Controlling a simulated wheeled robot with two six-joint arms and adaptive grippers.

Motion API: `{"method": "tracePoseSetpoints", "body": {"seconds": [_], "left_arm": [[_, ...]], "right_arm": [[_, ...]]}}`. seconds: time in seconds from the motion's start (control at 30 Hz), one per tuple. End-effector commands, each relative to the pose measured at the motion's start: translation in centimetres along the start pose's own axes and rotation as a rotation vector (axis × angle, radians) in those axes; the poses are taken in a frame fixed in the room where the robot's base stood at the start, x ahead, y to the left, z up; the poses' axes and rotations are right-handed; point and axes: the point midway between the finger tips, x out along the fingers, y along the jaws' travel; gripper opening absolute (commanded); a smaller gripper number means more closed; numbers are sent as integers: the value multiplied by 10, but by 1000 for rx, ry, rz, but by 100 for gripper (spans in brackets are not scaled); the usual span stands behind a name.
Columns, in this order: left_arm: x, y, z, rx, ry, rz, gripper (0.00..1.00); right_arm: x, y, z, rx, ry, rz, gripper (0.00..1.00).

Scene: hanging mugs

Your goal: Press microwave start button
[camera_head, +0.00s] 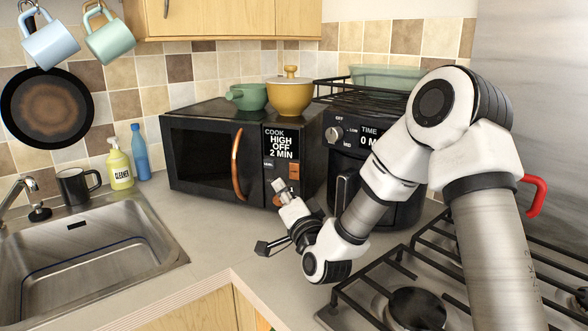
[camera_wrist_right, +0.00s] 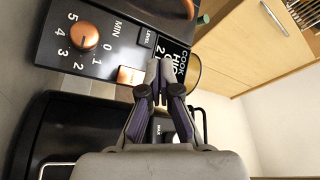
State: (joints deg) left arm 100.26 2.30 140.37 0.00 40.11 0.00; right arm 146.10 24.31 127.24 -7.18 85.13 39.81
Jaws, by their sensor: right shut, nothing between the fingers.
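The black microwave (camera_head: 215,150) stands on the counter with its door shut and a copper handle (camera_head: 238,165). Its control panel has a lit display (camera_head: 281,145) reading "COOK HIGH OFF 2 MIN". A plain copper button (camera_head: 295,169) lies below the display; it also shows in the right wrist view (camera_wrist_right: 130,76). A copper dial (camera_wrist_right: 84,36) marked in minutes is beyond it. My right gripper (camera_head: 281,187) is shut and empty in front of the panel. Its fingertips (camera_wrist_right: 157,70) appear beside the copper button and overlap the display's edge; contact cannot be told. My left gripper is out of view.
A black coffee maker or oven-like appliance (camera_head: 345,150) stands right of the microwave, partly behind my right arm. A green pot (camera_head: 246,97) and a yellow pot (camera_head: 290,97) sit on the microwave. A gas hob (camera_head: 415,306) lies below my arm.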

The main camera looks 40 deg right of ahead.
Motion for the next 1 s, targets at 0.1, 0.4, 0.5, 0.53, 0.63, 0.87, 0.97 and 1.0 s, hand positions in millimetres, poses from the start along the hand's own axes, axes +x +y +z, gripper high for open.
{"method": "tracePoseSetpoints", "body": {"seconds": [0.1,0.4,0.5,0.53,0.63,0.87,0.97,1.0], "left_arm": [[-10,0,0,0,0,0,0],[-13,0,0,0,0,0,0],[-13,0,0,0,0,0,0],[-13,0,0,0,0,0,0],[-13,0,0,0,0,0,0],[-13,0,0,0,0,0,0],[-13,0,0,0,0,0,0],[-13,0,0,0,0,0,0]], "right_arm": [[14,7,-11,1,1,2,0],[37,27,-27,0,0,1,0],[39,28,-28,-1,-1,1,0],[39,29,-28,-1,-1,1,0],[39,29,-28,-1,-1,1,0],[39,28,-28,-1,-1,1,0],[39,28,-28,-1,-1,1,0],[39,28,-28,-1,-1,1,0]]}}
